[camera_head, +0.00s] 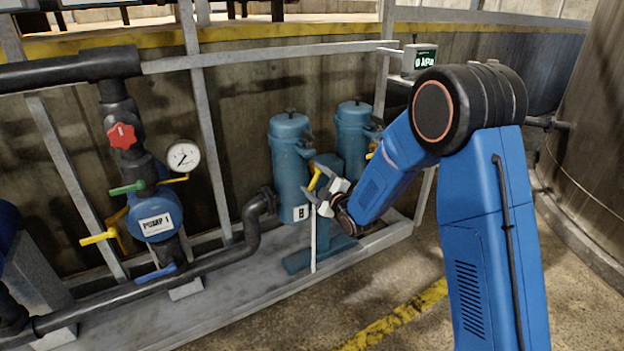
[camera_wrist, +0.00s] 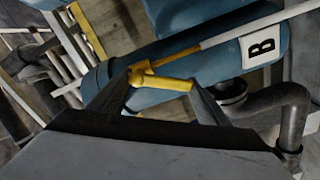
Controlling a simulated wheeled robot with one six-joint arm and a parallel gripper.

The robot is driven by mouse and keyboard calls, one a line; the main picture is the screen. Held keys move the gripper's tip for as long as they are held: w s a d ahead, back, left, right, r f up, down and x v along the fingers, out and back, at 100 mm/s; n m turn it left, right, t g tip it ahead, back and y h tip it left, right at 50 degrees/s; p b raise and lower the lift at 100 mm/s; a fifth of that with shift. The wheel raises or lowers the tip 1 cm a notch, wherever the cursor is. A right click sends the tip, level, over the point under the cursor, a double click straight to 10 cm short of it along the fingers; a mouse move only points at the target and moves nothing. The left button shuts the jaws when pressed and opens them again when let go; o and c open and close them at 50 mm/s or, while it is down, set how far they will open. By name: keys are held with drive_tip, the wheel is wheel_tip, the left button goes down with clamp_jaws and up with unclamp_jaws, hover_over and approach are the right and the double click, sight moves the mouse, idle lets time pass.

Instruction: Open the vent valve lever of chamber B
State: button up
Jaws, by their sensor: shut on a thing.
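Chamber B (camera_head: 290,165) is the left of two blue cylinders, with a white "B" label at its lower right. The label (camera_wrist: 262,47) also shows sideways in the wrist view. A yellow lever (camera_head: 315,179) stands beside chamber B, slanting in the head view. In the wrist view, the yellow lever (camera_wrist: 165,82) lies between my fingertips. My gripper (camera_head: 323,190) is shut on this lever, with a finger at each side of it in the wrist view (camera_wrist: 160,92). The exact contact spots are too small to tell.
A second blue cylinder (camera_head: 354,140) stands behind on the right. A thin white rod (camera_head: 313,242) stands below my gripper. Pump 1 (camera_head: 155,220) with yellow, green and red handles is at left. Grey rails (camera_head: 260,56) cross the frame. Floor is clear at front.

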drive_tip(key=n, duration=0.4)
drive_tip(key=d+f+n, duration=0.1)
drive_tip(key=n, duration=0.1)
drive_tip(key=shift+w+d, duration=0.1)
drive_tip(key=shift+w, duration=0.3)
idle(0.3)
drive_tip(key=o, duration=1.5)
drive_tip(key=v, duration=1.7)
drive_tip(key=shift+s+d, duration=0.15)
drive_tip(key=shift+d, duration=0.1)
